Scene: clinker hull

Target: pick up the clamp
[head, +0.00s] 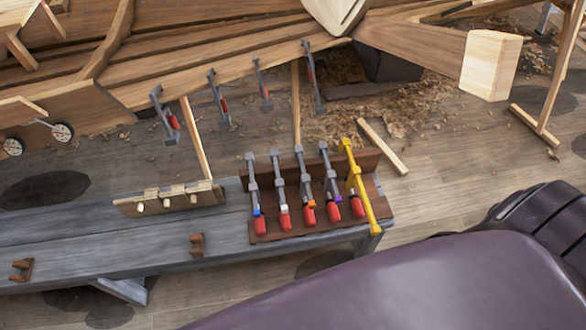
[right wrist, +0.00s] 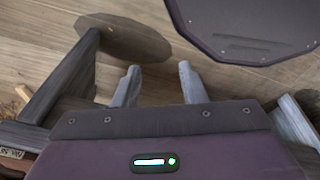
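Several bar clamps stand side by side in a dark wooden rack (head: 290,236) on the bench. Most have grey bars and red handles, with coloured bands: a blue-banded clamp (head: 253,188), a white-banded clamp (head: 279,185), an orange-banded clamp (head: 305,182) and a purple-banded clamp (head: 330,175). At the right end is a yellow clamp (head: 361,190). More grey clamps (head: 217,97) hang along the hull's plank edge. My right gripper (right wrist: 159,84) shows in the right wrist view, its fingers apart with nothing between them. It does not show in the head view. My left gripper is out of view.
The grey bench (head: 100,240) also carries a wooden holder with pegs (head: 170,199) and small brown blocks (head: 197,244). The wooden hull (head: 190,65) spans the back. Shavings (head: 400,110) and a loose batten (head: 382,146) lie on the floor.

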